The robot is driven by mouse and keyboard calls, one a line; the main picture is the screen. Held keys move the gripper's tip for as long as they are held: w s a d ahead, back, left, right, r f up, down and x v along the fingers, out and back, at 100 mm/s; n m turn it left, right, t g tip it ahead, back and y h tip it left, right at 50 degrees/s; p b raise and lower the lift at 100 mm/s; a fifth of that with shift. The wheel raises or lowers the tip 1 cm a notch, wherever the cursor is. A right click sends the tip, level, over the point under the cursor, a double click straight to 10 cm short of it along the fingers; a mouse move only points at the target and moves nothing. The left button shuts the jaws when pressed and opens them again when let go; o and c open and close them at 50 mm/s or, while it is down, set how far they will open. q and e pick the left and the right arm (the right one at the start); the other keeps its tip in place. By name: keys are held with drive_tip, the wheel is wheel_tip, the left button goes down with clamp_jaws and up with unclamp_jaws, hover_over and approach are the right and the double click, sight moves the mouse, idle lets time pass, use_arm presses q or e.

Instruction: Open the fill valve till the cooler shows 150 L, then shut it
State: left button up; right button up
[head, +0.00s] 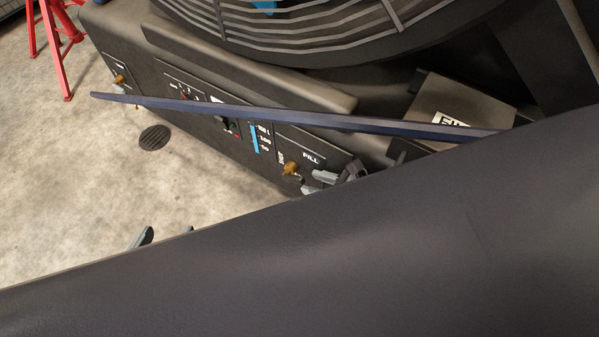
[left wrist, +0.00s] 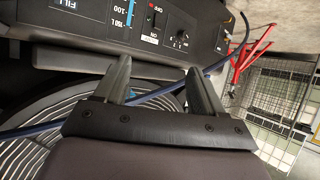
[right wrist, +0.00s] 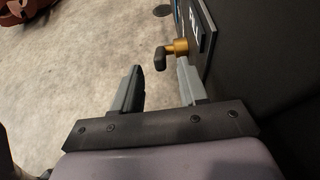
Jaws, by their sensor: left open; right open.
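The fill valve, a brass stem (head: 290,168) with a short black lever, sits by the FILL label on the cooler's dark panel. In the right wrist view the brass valve (right wrist: 181,46) and lever stand just beyond the fingertips. My right gripper (head: 311,183) is open beside the valve, with the lever in line with the gap; contact cannot be told. The level gauge (head: 254,139) shows a blue column beside its marks, also in the left wrist view (left wrist: 129,13); its exact reading is too small. My left gripper (left wrist: 158,65) is open and empty, mostly hidden in the head view.
A long dark blue bar or hose (head: 290,118) crosses above the panel. The round fan grille (head: 290,30) lies behind it. Another brass valve (head: 118,79) is at the panel's far left. A red stand (head: 55,40) and floor drain (head: 154,138) are at left.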

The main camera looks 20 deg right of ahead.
sight(303, 181)
drive_tip(key=b+x, duration=0.1)
drive_tip(key=x, duration=0.4)
drive_tip(key=shift+f, duration=0.15)
use_arm(q)
drive_tip(key=shift+w+d+f+h+b, duration=0.15)
drive_tip(key=shift+d+h+b, duration=0.1)
drive_tip(key=shift+d, duration=0.15)
drive_tip(key=shift+w+d+f+h+b, duration=0.15)
drive_tip(key=shift+d+h, duration=0.1)
drive_tip(key=shift+d, duration=0.15)
use_arm(e)
drive_tip(key=shift+w+a+f, duration=0.2)
drive_tip(key=shift+w+a, duration=0.25)
drive_tip(key=shift+w, duration=0.05)
use_arm(q)
drive_tip(key=shift+r, duration=0.1)
use_arm(e)
clamp_jaws()
